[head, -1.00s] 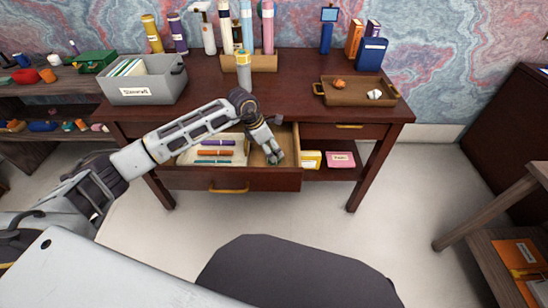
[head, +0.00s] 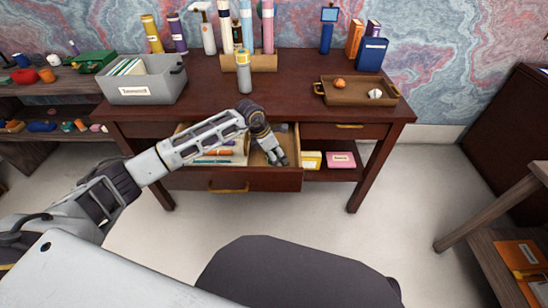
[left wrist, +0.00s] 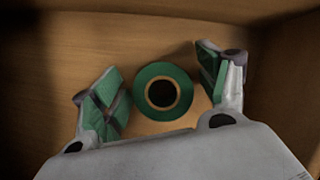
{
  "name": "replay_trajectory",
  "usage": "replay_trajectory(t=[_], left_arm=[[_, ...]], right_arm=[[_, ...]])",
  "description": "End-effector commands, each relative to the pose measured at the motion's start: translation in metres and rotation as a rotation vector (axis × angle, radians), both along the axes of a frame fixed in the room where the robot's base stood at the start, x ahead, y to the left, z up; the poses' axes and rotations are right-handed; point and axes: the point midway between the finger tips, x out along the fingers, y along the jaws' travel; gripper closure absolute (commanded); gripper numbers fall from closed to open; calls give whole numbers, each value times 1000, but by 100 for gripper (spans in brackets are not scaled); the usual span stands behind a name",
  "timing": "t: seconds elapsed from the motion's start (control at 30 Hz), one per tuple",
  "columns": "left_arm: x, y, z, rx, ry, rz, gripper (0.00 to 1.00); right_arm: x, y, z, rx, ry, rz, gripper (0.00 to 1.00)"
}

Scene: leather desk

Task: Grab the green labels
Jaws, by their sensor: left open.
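A green roll of labels (left wrist: 179,77) with a tan core and dark centre hole lies on the wooden floor of the drawer in the left wrist view. My left gripper (left wrist: 160,92) is open, with one green-padded finger on each side of the roll and a gap on both sides. In the head view my left gripper (head: 273,159) reaches down into the right part of the open drawer (head: 235,180). The roll is hidden there behind the gripper. My right gripper does not show.
Pens lie in a tray (head: 226,159) in the drawer's left part, partly behind my arm. A grey bin (head: 146,93), a spray can (head: 244,74) and a brown tray (head: 356,96) stand on the desk. Yellow (head: 312,160) and pink (head: 341,160) boxes sit on the shelf right of the drawer.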

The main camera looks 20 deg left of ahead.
Motion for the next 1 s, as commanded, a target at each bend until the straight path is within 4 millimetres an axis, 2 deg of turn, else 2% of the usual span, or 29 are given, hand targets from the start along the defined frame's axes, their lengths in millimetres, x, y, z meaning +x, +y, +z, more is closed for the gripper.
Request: replay_trajectory(t=[0.13, 0.5, 0.8, 1.0], left_arm=[[0, 0, 0, 0, 0, 0, 27], [0, 0, 0, 0, 0, 0, 74], [0, 0, 2, -1, -1, 0, 75], [1, 0, 14, -1, -2, -1, 75]], right_arm=[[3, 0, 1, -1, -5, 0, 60], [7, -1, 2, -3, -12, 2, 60], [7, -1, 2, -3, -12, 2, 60], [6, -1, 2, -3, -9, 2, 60]])
